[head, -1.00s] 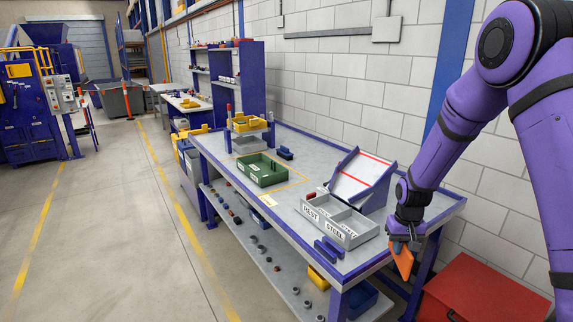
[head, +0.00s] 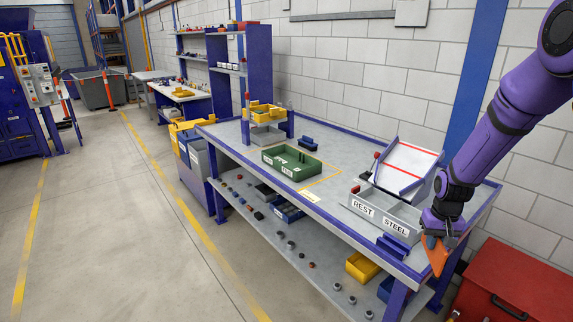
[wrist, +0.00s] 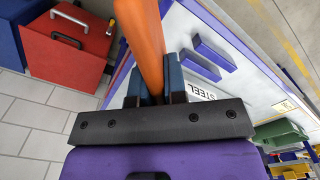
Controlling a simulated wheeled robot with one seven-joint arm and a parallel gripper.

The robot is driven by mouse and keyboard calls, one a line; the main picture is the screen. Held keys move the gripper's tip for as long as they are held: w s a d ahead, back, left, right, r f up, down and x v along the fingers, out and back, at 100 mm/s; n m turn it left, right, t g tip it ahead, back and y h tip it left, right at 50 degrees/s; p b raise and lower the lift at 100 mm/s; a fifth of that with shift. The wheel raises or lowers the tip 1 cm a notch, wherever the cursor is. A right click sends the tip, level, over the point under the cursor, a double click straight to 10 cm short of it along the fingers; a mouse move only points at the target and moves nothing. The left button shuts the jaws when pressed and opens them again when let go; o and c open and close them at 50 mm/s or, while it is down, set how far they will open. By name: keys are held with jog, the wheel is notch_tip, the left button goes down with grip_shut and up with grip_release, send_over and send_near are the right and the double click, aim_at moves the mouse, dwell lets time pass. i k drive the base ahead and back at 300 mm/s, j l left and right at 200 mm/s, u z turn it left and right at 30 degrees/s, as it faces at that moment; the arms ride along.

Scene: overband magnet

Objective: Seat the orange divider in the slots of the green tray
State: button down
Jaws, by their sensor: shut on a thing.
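My gripper (head: 437,236) is shut on the orange divider (head: 437,258), near the right end of the bench, by its front edge. In the wrist view the divider (wrist: 143,40) stands up between the two blue fingers (wrist: 155,82). The green tray (head: 292,165) lies on the bench top to the left, well apart from the divider. Low green walls show inside the tray, but its slots are too small to make out. A corner of the tray also shows at the right of the wrist view (wrist: 280,133).
A grey two-part bin (head: 383,213) marked REST and STEEL stands between my gripper and the tray. Behind it is a tilted white board (head: 405,165). Blue blocks (head: 393,247) lie in front. A red chest (head: 495,285) stands at right. Yellow bins (head: 265,111) stand beyond the tray.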

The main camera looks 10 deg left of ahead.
aim_at(296, 166)
jog(key=i+j, duration=0.15)
jog(key=j, duration=0.25)
jog(key=i+j, duration=0.15)
jog(key=j, duration=0.25)
jog(key=i+j+z, duration=0.1)
jog(key=j, duration=0.25)
jog(key=i+j, duration=0.15)
jog(key=j, duration=0.25)
jog(key=i+j, duration=0.15)
jog(key=j, duration=0.25)
jog(key=i+j+z, duration=0.2)
jog(key=j, duration=0.15)
jog(key=i+j+z, duration=0.2)
jog(key=j, duration=0.15)
jog(key=i+j+z, duration=0.2)
jog(key=j, duration=0.2)
jog(key=i+j+z, duration=0.2)
jog(key=j, duration=0.2)
jog(key=j+z, duration=0.2)
jog(key=j, duration=0.2)
jog(key=i+j+z, duration=0.2)
jog(key=j+z, duration=0.25)
jog(key=j, duration=0.45)
jog(key=j+z, duration=0.4)
jog(key=j, duration=0.5)
